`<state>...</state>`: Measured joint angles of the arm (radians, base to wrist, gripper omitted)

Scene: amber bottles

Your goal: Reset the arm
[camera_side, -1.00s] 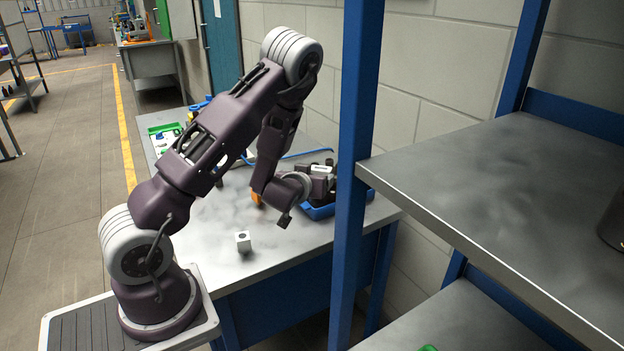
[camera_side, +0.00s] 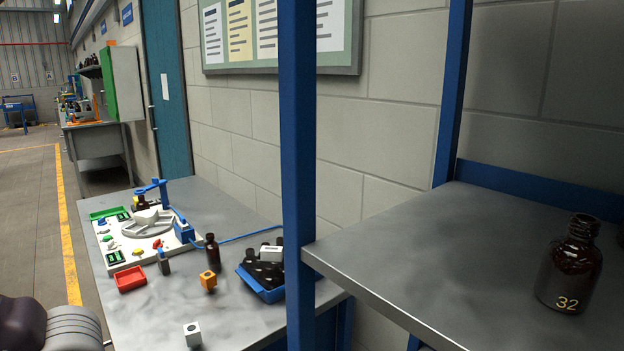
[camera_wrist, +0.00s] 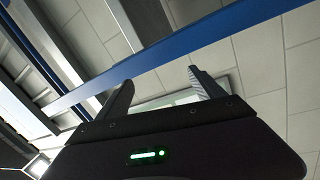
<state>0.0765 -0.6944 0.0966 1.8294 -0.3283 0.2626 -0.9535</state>
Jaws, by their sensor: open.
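My gripper (camera_wrist: 158,92) shows in the wrist view with its two fingers spread apart and nothing between them. It faces a pale block wall and a blue beam, away from the table. In the side view the gripper is out of frame; only a part of my arm shows at the lower left corner. Amber bottles lie in a blue tray (camera_side: 268,293) on the table. One amber bottle (camera_side: 212,254) stands upright beside the tray. Another amber bottle (camera_side: 570,265), marked 32, stands on the grey shelf (camera_side: 430,240) at the right.
A blue post (camera_side: 298,170) rises in front of the table (camera_side: 180,310). A white cube (camera_side: 193,334) and an orange block (camera_side: 208,281) sit on the table. A red tray (camera_side: 130,278) and a white board with a grey wheel (camera_side: 150,228) are at its left. A blue beam (camera_wrist: 180,55) crosses the wrist view.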

